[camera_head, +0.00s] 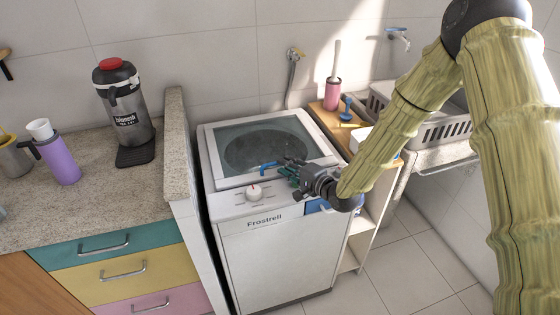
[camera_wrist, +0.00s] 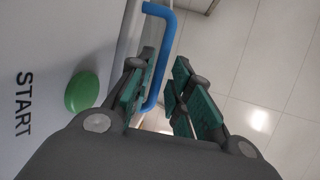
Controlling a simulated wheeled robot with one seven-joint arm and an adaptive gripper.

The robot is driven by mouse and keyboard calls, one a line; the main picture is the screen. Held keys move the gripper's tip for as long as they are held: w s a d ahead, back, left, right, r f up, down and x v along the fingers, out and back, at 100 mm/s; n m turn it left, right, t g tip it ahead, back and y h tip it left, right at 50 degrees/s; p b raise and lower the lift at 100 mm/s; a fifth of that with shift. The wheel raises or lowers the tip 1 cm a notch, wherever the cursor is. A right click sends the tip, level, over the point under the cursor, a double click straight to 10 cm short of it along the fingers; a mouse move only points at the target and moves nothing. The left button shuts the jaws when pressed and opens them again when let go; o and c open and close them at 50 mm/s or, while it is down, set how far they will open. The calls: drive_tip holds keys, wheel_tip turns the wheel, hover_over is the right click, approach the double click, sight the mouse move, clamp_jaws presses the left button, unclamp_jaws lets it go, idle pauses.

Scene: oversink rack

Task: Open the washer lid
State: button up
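The white washer (camera_head: 270,252) stands in the middle of the head view. Its lid (camera_head: 209,155), a white frame around a dark window, lies flat and shut on top. A blue handle (camera_head: 269,166) stands at the lid's front edge; it also shows as a bent bar in the wrist view (camera_wrist: 165,55). My gripper (camera_head: 290,170) is at the right of the handle, over the front of the washer top. In the wrist view its teal-padded fingers (camera_wrist: 166,80) are apart. The bar's lower end lies between them, nearer the left finger; contact is unclear.
A white knob (camera_head: 254,193) sits on the front panel, and a green start button (camera_wrist: 82,91) shows in the wrist view. A stone-topped wall (camera_head: 177,140) borders the washer's left. A shelf with a pink brush holder (camera_head: 332,94) is behind right. Floor is clear at front right.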

drive_tip(key=shift+p+x, duration=0.3)
drive_tip(key=shift+x, duration=1.5)
clamp_jaws()
